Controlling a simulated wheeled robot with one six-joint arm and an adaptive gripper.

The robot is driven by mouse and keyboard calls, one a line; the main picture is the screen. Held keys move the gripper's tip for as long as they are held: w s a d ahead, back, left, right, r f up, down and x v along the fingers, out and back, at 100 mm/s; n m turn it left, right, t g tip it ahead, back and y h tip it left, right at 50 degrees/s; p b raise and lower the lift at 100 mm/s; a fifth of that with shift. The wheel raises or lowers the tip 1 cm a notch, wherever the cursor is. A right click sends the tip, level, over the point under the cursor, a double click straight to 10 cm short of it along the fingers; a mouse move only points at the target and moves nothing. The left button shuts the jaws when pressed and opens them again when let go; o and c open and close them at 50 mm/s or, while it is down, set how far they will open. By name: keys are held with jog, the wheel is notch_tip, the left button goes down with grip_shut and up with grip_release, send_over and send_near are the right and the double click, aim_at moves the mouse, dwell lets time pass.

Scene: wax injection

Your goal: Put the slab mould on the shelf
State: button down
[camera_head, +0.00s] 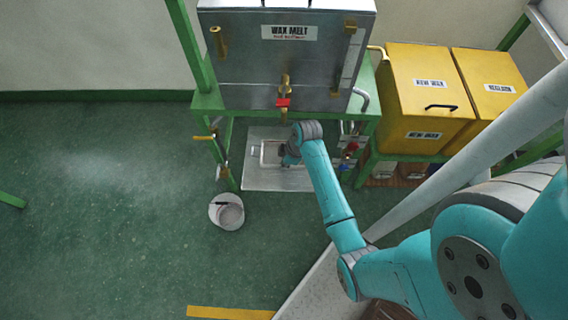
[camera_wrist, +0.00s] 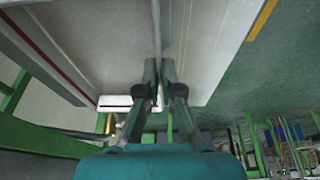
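The slab mould (camera_head: 269,153) shows in the head view as a small pale, shallow rectangular form. It is over the metal sheet on the floor, under the wax tank. I cannot tell whether it touches the sheet. My gripper (camera_head: 284,155) is at its right side, partly hidden by my wrist. In the wrist view, my gripper (camera_wrist: 159,66) has its two fingers close together with a thin upright edge between them. Pale grey surfaces, which seem to be the mould (camera_wrist: 205,45), spread on both sides of that edge.
The wax melt tank (camera_head: 288,60) with its red-handled tap stands on a green frame above. The metal sheet (camera_head: 262,181) lies below. Yellow wax bins (camera_head: 425,85) are at the right. The green floor (camera_head: 110,190) at left is clear.

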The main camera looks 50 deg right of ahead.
jog(key=c, duration=1.3)
grip_release()
jog(key=v, duration=1.2)
jog(key=s+a+f+m+t+h, duration=0.2)
jog(key=s+a+t, duration=0.1)
jog(key=s+a, duration=0.35)
jog(key=s+a+f+m+t+h, duration=0.1)
jog(key=s+a+f+m+t, duration=0.15)
jog(key=s+a, duration=0.4)
jog(key=s+a+r+m+t, duration=0.1)
jog(key=s+a+r+t, duration=0.1)
jog(key=s+r, duration=0.2)
jog(key=s+a+r+m+t, duration=0.1)
jog(key=s+a+r+t, duration=0.1)
jog(key=r, duration=0.8)
jog(key=s+a+r+m+t+y, duration=0.1)
jog(key=s+a+r+t, duration=0.1)
jog(key=s+a+r, duration=0.2)
jog(key=shift+s+a+r+t, duration=0.1)
jog(key=shift+s+r+t, duration=0.05)
jog(key=shift+s+r, duration=0.65)
jog(key=shift+s+r+t, duration=0.1)
jog(key=shift+s+r, duration=0.35)
jog(key=shift+r, duration=0.55)
